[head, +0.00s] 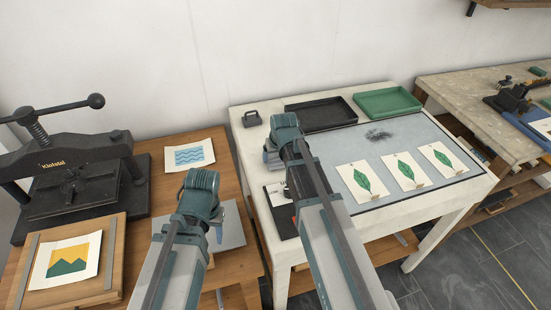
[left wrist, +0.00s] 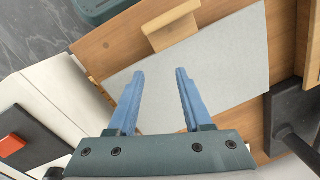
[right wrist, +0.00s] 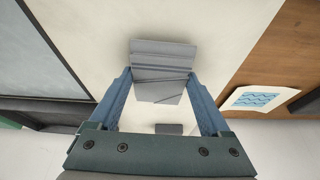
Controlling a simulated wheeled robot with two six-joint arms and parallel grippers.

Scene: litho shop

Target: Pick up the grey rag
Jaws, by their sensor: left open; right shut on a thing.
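In the right wrist view the grey rag (right wrist: 160,72) is a folded, layered grey piece between the fingertips of my right gripper (right wrist: 160,82). The gripper is shut on it, with a finger against each side, above the white table top. I cannot tell whether the rag is clear of the table.
The white table (head: 440,205) bears a black tray (head: 320,113), a green tray (head: 388,102), leaf prints (head: 404,171) and a small dark object (head: 252,118). A black press (head: 75,170) stands on the wooden table at left. The grey sheet (left wrist: 225,60) has a wooden block (left wrist: 168,25) beside it.

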